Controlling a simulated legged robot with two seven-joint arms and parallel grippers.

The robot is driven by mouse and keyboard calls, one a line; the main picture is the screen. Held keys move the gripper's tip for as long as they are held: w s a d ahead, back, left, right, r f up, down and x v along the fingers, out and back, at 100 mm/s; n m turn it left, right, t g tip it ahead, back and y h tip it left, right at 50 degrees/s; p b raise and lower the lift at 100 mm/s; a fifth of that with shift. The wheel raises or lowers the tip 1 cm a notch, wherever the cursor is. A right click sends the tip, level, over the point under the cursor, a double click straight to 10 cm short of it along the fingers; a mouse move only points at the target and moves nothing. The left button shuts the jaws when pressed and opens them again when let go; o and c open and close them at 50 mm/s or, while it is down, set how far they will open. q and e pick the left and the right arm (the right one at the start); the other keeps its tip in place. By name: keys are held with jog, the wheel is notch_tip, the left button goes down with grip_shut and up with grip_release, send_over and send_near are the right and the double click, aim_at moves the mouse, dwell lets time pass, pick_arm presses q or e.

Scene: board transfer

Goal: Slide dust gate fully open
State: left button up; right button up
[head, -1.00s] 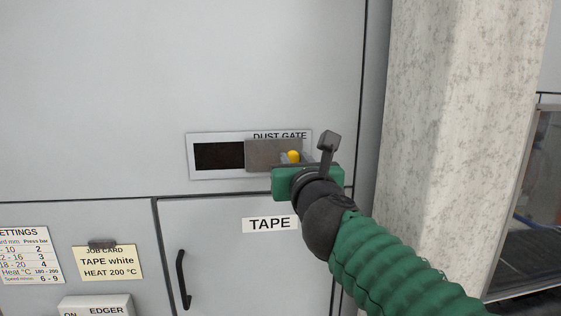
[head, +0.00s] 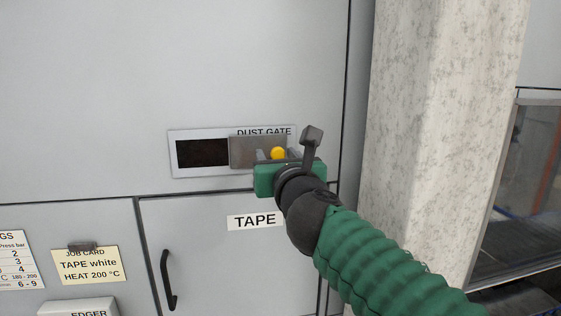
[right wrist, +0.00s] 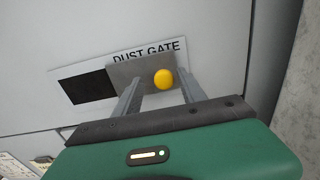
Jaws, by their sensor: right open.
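The dust gate is a grey metal plate (head: 246,150) in a light frame (head: 173,165) labelled DUST GATE on the cabinet front. It covers the right part of the frame; the dark opening (head: 202,153) shows at the left. A round yellow knob (head: 278,153) is on the plate, also seen in the right wrist view (right wrist: 163,79). My right gripper (right wrist: 158,82) is open, with one finger on each side of the knob and visible gaps. In the head view, its green body hides the frame's lower right. Contact with the plate is unclear. My left gripper is out of view.
Below is a cabinet door (head: 215,265) marked TAPE, with a black handle (head: 167,280). A job card (head: 88,266) hangs at lower left. A speckled concrete pillar (head: 430,110) stands close to the right of the cabinet. The cabinet front above the gate is clear.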

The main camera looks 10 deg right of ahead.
jog(key=shift+s+f, duration=0.1)
jog(key=shift+s, duration=0.3)
jog(key=shift+s+b, duration=7.2)
jog(key=shift+s, duration=0.85)
jog(key=w+f+m+g, duration=0.3)
jog(key=f+m, duration=0.2)
jog(key=f, duration=0.7)
jog(key=w+d+f+m+g, duration=0.1)
jog(key=w+f+m+g, duration=0.3)
jog(key=f, duration=0.8)
jog(key=w+f+m+g, duration=0.15)
jog(key=f+m, duration=0.35)
jog(key=f, duration=0.7)
jog(key=s+d+f+m+g, duration=0.2)
jog(key=s+f+m, duration=0.4)
jog(key=f, duration=0.4)
jog(key=s+d+f+m+g, duration=0.2)
jog(key=s+f+m, duration=0.4)
jog(key=f, duration=0.5)
jog(key=s+d+f+m+g, duration=0.3)
jog(key=s+f+m, duration=0.4)
jog(key=f+m, duration=0.3)
jog(key=shift+d+f+b, duration=0.3)
jog(key=shift+d+f, duration=0.25)
jog(key=shift+d, duration=0.15)
